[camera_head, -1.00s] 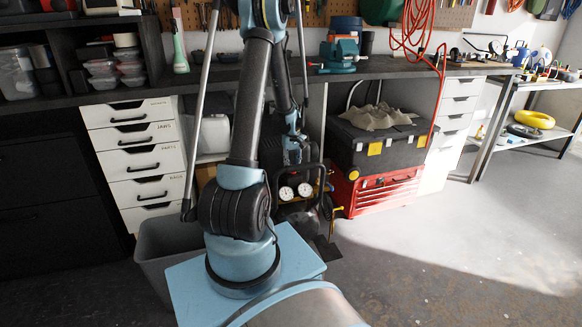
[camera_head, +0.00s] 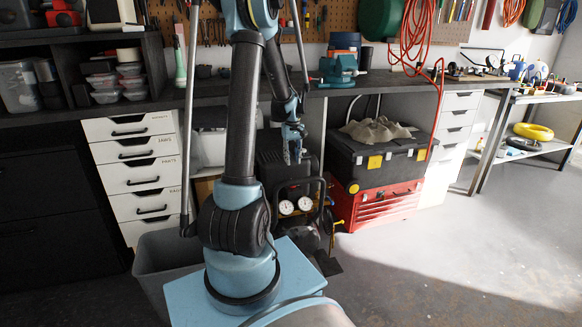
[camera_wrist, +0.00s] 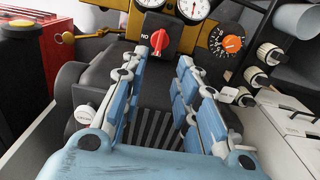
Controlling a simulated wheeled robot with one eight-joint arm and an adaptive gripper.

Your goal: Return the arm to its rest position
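My arm rises from its blue base in the head view and bends over at the top. My gripper (camera_head: 292,158) hangs below the bench edge, pointing down, in front of the black compressor (camera_head: 284,170). In the wrist view my gripper (camera_wrist: 160,60) has its two blue-and-grey fingers spread apart with a clear gap, and nothing is held between them. The compressor's dark body, red knob (camera_wrist: 160,40) and gauges (camera_wrist: 195,8) show beyond the fingertips. I cannot tell the exact distance to the compressor.
The workbench (camera_head: 230,88) runs across the back. White drawers (camera_head: 136,175) stand left, with a grey bin (camera_head: 160,262) near my base. A black toolbox (camera_head: 375,158) on a red chest (camera_head: 375,205) is right of the compressor. The floor at right is clear.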

